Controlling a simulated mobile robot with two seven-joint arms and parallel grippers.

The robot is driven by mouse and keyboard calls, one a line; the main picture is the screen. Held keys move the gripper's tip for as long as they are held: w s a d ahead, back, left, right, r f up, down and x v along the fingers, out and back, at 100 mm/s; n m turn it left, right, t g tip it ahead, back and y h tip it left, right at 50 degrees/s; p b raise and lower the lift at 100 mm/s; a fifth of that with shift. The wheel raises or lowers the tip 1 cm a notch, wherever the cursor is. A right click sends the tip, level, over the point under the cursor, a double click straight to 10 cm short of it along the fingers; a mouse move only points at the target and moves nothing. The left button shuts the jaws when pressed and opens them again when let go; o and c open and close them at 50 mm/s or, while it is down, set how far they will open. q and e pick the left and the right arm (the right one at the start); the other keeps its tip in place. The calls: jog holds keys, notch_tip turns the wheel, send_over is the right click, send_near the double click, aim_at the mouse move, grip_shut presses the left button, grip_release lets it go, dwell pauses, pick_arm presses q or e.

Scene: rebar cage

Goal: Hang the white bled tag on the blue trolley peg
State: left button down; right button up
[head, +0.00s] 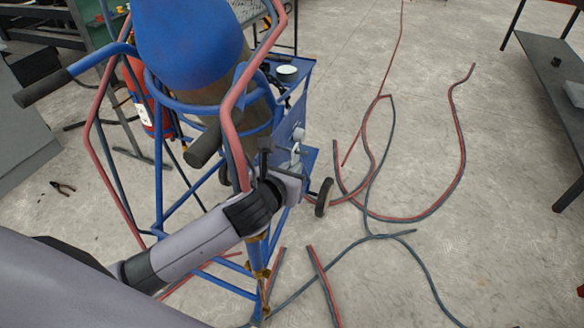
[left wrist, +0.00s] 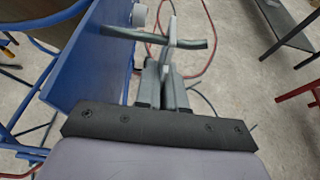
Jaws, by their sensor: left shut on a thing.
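My left gripper (head: 291,165) is beside the blue trolley panel (head: 290,124), at the panel's right side in the head view. In the left wrist view its grey fingers (left wrist: 171,88) are close together on a thin pale piece (left wrist: 172,30), seen nearly edge-on, which I take to be the white bled tag. The blue panel (left wrist: 92,58) stands just left of the fingers there. A small whitish round part (left wrist: 138,15) sticks out by the panel's edge; I cannot tell if it is the peg. The tag's face and hole cannot be made out. My right gripper is not in view.
The trolley carries a large blue-topped cylinder (head: 190,40) within blue tubing. A red cylinder (head: 140,95) stands behind. Red and dark hoses (head: 455,150) lie on the floor at right. A dark bench (head: 555,75) is at far right.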

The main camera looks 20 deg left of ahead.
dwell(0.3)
pick_arm(q)
jog(key=c, duration=1.1)
grip_release()
jog(key=shift+c, duration=0.2)
jog(key=shift+s, duration=0.1)
